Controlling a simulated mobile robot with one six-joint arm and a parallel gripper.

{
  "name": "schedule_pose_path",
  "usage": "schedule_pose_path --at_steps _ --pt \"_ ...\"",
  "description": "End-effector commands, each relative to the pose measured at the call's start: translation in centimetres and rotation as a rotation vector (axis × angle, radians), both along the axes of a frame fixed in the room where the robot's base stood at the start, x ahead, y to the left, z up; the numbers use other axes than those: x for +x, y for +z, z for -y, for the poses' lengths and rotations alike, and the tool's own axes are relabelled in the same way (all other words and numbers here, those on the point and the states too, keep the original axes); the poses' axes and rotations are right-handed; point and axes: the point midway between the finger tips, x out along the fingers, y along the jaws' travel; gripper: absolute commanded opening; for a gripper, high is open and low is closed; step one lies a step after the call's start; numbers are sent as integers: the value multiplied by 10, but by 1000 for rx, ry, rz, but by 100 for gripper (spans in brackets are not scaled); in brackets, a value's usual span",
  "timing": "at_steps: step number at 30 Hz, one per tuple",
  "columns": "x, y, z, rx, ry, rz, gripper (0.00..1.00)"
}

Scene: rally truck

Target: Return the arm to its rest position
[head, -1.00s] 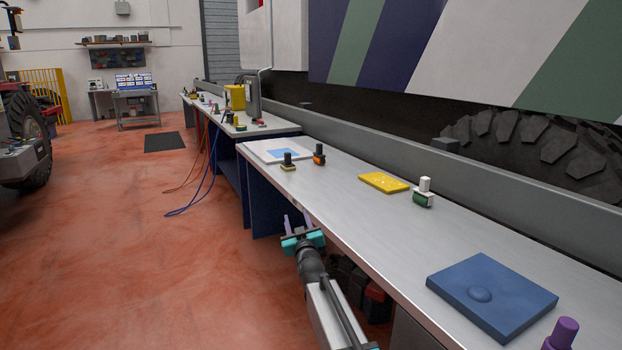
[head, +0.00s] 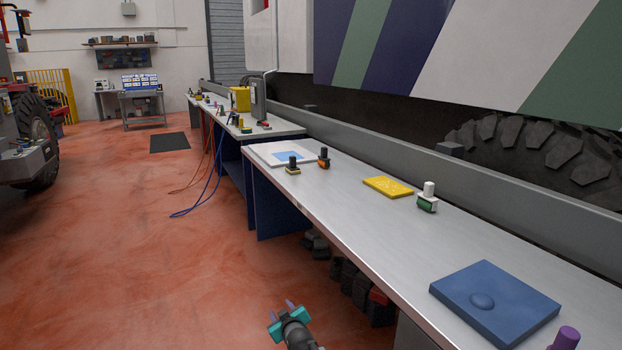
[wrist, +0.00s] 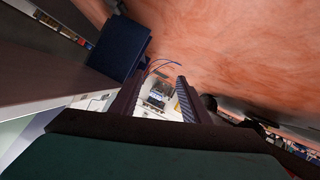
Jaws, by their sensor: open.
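My gripper (head: 289,306) shows at the bottom of the head view, low over the red floor and left of the workbench's front edge. Its teal jaw mounts and purple-grey fingers point away down the aisle. The fingers are apart with nothing between them. In the wrist view the two dark fingers (wrist: 155,100) stand apart, and the far wall shows through the gap. Much of my arm is out of the head view.
The long grey workbench (head: 370,230) runs along the right, holding a blue pad (head: 510,300), a yellow plate (head: 388,187) and several small knobbed parts. Dark blocks (head: 352,285) lie beneath it. The red floor (head: 130,250) to the left is clear. A vehicle wheel (head: 35,140) stands far left.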

Motion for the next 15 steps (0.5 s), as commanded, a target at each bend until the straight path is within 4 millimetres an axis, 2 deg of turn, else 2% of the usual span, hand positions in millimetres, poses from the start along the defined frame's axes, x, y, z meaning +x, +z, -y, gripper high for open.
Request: schedule_pose_path --at_steps 1,8,15 --pt "-15 -8 17 -7 -19 -65 42" --pt "-80 -70 80 -34 -108 -352 42" --pt "-170 -115 141 -55 -216 -649 42"
